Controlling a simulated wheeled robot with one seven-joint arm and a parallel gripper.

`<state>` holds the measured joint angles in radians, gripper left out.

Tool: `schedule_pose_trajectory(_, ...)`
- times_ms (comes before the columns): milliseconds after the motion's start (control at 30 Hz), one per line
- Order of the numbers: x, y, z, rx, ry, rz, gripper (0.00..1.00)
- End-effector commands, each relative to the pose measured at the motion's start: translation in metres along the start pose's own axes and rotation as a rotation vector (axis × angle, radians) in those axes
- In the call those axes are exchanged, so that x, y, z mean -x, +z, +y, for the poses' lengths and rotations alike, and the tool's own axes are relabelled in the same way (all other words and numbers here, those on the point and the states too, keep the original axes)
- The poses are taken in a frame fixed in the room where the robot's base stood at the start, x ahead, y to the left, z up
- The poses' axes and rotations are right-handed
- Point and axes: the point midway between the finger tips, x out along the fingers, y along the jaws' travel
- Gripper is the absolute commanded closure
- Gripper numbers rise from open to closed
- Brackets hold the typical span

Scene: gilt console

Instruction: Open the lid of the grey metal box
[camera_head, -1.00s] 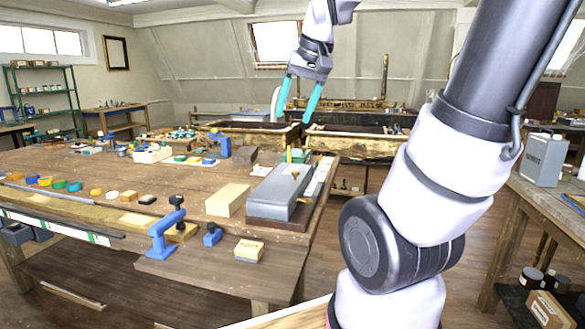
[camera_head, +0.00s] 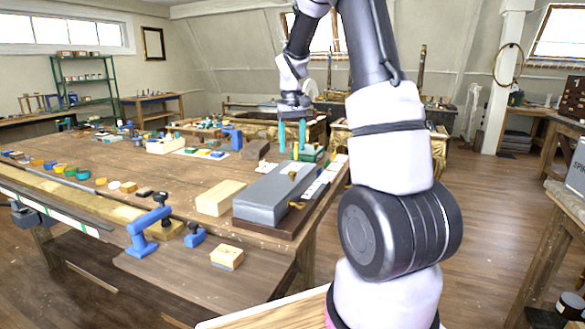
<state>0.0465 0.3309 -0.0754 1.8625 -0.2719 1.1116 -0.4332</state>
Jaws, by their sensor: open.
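The grey metal box (camera_head: 268,197) is long and lies on a dark wooden base at the right end of the workbench (camera_head: 130,205). Its lid is closed, and a small brass knob (camera_head: 293,176) sits on top. A second brass piece (camera_head: 296,204) shows on its right side. My gripper (camera_head: 292,138) has two teal fingers pointing down, apart, with nothing seen between them. In the picture it is above and behind the far end of the box. How far it is from the box in depth is hard to tell.
A pale wood block (camera_head: 220,197) lies close left of the box. A blue clamp (camera_head: 150,229), a small blue piece (camera_head: 195,238) and a small wooden block (camera_head: 227,257) are nearer the front. A green item (camera_head: 312,153) stands behind the box.

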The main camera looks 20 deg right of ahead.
Motion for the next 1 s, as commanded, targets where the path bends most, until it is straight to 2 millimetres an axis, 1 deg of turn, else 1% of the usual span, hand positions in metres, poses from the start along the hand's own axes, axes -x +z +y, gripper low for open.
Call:
schedule_pose_trajectory(33, -0.012, 0.001, 0.0, 0.0, -0.001, -0.005, 0.33)
schedule_pose_trajectory(200, -0.045, 0.001, 0.0, -0.001, -0.001, -0.005, 0.33)
schedule_pose_trajectory(300, -0.06, 0.001, 0.0, 0.0, -0.001, -0.004, 0.33)
schedule_pose_trajectory(400, -0.072, 0.001, 0.0, 0.0, -0.001, -0.003, 0.33)
schedule_pose_trajectory(567, -0.081, 0.001, 0.0, -0.001, -0.001, -0.002, 0.33)
schedule_pose_trajectory(833, -0.082, 0.001, 0.0, -0.001, -0.001, 0.0, 0.33)
schedule_pose_trajectory(867, -0.082, 0.001, 0.0, -0.001, -0.001, 0.0, 0.45)
schedule_pose_trajectory(900, -0.082, 0.001, 0.0, -0.001, -0.001, 0.0, 0.6)
schedule_pose_trajectory(967, -0.082, 0.001, 0.0, -0.001, -0.001, 0.0, 0.83)
schedule_pose_trajectory(1000, -0.082, 0.001, 0.0, -0.001, -0.001, 0.0, 0.98)
